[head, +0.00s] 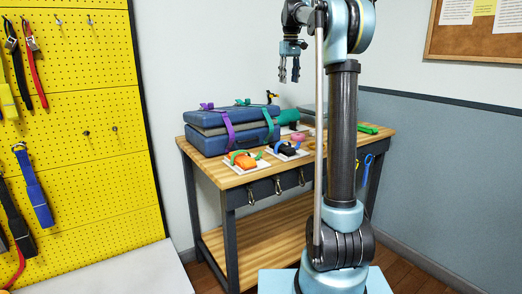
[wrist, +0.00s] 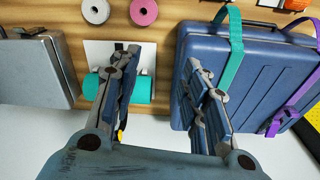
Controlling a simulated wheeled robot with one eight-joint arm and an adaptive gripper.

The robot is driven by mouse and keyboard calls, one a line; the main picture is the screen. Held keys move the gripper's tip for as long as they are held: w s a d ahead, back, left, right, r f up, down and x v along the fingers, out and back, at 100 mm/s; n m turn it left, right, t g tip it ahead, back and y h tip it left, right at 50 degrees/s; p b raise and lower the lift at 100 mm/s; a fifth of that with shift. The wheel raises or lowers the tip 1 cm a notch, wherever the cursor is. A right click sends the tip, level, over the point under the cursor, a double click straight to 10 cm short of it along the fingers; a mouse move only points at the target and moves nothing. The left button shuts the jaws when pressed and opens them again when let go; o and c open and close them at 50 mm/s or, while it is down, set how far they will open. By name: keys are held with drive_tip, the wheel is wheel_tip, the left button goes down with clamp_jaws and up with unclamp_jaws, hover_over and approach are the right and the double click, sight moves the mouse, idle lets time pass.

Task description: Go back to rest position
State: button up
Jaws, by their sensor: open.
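My gripper (head: 289,68) is open and empty, pointing down in the air above the back of the workbench (head: 236,181). In the wrist view its two fingers (wrist: 158,95) are spread apart with nothing between them. Below the gripper in that view, a teal roll (wrist: 142,90) on a white card lies behind the left finger, and a blue case (wrist: 255,75) with teal and purple straps lies partly behind the right finger. The gripper looks clear of both.
A yellow pegboard (head: 88,130) with hanging straps stands at the left. Stacked blue cases (head: 210,137) and an orange strap bundle (head: 243,160) are on the bench. A grey case (wrist: 40,72) lies left in the wrist view. A corkboard (head: 480,40) hangs at right.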

drive_tip(key=s+d+f+m, duration=0.1)
drive_tip(key=s+f, duration=0.2)
drive_tip(key=s, duration=0.4)
drive_tip(key=s+d+f, duration=0.2)
drive_tip(key=s+f, duration=0.1)
drive_tip(key=s, duration=0.5)
drive_tip(key=s+d+f+m+t, duration=0.1)
drive_tip(key=s+d+f+m, duration=0.2)
drive_tip(key=s+f, duration=2.9)
drive_tip(key=shift+s+d+f, duration=0.2)
drive_tip(key=shift+s+f, duration=0.2)
drive_tip(key=shift+f, duration=0.15)
drive_tip(key=shift+w+f, duration=0.2)
drive_tip(key=shift+w, duration=0.25)
